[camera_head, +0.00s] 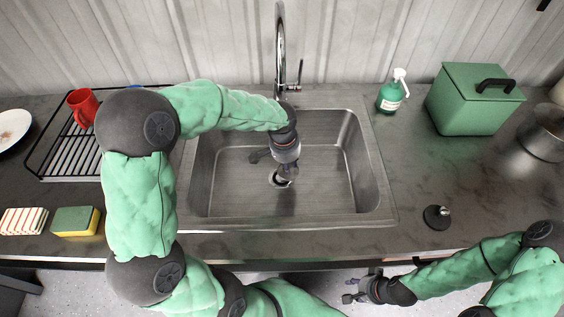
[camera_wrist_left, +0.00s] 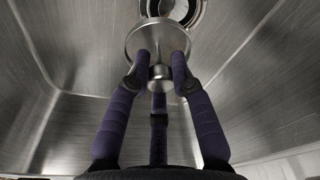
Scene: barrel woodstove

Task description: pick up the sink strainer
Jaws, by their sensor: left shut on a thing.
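The sink strainer (camera_wrist_left: 158,45) is a round metal disc with a short knob, seen in the left wrist view between my left gripper's fingers (camera_wrist_left: 160,75). The fingers are shut on its knob. The strainer sits off the drain opening (camera_wrist_left: 176,10), which shows uncovered behind it; the height of the gap is hard to judge. In the head view my left gripper (camera_head: 285,177) points down into the sink (camera_head: 225,190) and largely hides the strainer. My right gripper (camera_head: 360,288) is open and empty, in front of the counter's edge.
The faucet (camera_head: 280,45) rises behind my left wrist. A dark stopper-like piece with a knob (camera_head: 437,217) stands right of the sink, near a soap bottle (camera_head: 392,95) and green box (camera_head: 475,100). A dish rack (camera_head: 75,150), red mug (camera_head: 82,105) and sponge (camera_head: 75,221) lie left.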

